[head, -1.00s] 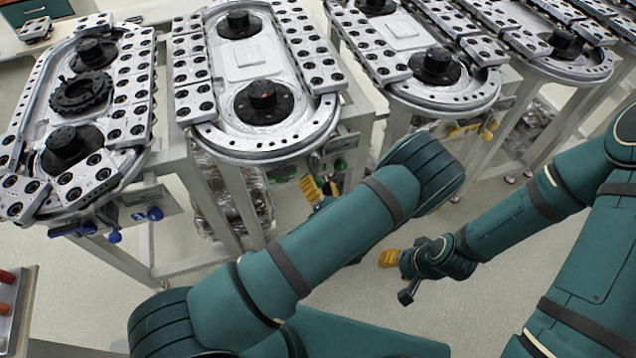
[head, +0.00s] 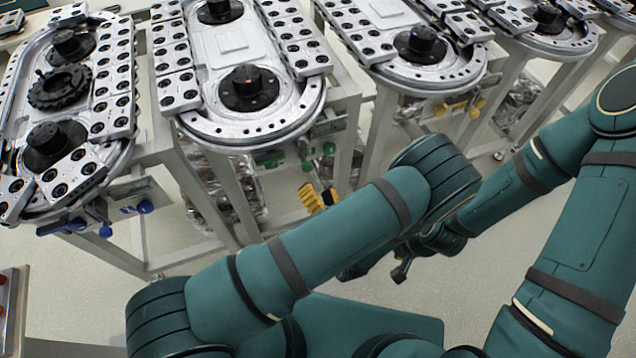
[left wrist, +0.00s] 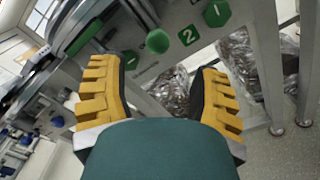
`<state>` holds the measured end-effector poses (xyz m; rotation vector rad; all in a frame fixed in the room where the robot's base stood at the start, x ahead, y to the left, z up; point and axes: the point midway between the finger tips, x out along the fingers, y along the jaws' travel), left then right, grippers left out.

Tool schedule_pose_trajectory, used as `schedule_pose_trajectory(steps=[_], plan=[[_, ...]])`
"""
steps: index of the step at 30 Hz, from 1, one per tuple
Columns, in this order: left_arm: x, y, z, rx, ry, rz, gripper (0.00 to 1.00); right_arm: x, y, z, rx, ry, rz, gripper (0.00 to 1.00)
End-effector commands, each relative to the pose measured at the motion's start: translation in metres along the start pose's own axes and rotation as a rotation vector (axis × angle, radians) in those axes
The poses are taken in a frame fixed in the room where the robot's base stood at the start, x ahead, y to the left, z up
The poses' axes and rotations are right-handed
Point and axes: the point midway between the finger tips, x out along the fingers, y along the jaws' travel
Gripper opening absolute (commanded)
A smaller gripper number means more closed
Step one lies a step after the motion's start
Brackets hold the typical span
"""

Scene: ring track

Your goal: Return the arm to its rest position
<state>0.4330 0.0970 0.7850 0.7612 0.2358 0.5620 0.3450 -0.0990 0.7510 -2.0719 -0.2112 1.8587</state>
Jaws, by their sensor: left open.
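My left arm comes in from the left in the head view and bends at the elbow. My left gripper (head: 318,198) shows as yellow fingers beyond the forearm, low in front of the second ring track table, partly hidden by my arm. In the left wrist view the two yellow fingers of my left gripper (left wrist: 158,100) stand wide apart with nothing between them. My right arm comes in from the right in the head view. Its wrist is partly seen behind my left elbow, and the right gripper's fingers are hidden there.
Ring track tables stand in a row: the left track (head: 20,80), the second track (head: 290,115) and the third track (head: 440,82). Green knobs (left wrist: 158,41) and a green "2" label (left wrist: 189,35) sit close ahead of my left gripper. Open floor (head: 440,310) lies below.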

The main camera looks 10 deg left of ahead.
Motion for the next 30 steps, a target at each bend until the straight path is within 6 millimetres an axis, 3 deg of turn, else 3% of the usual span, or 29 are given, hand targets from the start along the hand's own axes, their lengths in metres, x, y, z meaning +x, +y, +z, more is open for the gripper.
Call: schedule_pose_trajectory(steps=[10,14,16,19,21,23,27,30], plan=[[0.002,0.004,-0.007,-0.010,0.046,0.015,0.63,0.000,0.000,0.000,0.000,0.000,0.000,0.47],[0.003,0.027,-0.048,-0.067,0.285,0.094,0.63,0.000,0.000,0.000,0.000,0.000,0.000,0.47],[-0.007,0.045,-0.084,-0.137,0.510,0.173,0.63,0.000,0.000,0.000,0.000,0.000,0.000,0.47],[-0.041,0.067,-0.132,-0.284,0.869,0.322,0.63,0.000,0.000,0.000,0.000,0.000,0.000,0.47],[-0.073,0.073,-0.154,-0.409,1.110,0.437,0.63,0.000,0.000,0.000,0.000,0.000,0.000,0.47],[-0.102,0.074,-0.163,-0.530,1.302,0.546,0.63,0.000,0.000,0.000,0.000,0.000,0.000,0.47],[-0.156,0.058,-0.156,-0.863,1.693,0.830,0.63,0.000,0.000,0.000,0.000,0.000,0.000,0.47],[-0.172,0.037,-0.132,-1.148,1.909,1.061,0.63,0.000,0.000,0.000,0.000,0.000,0.000,0.47]])
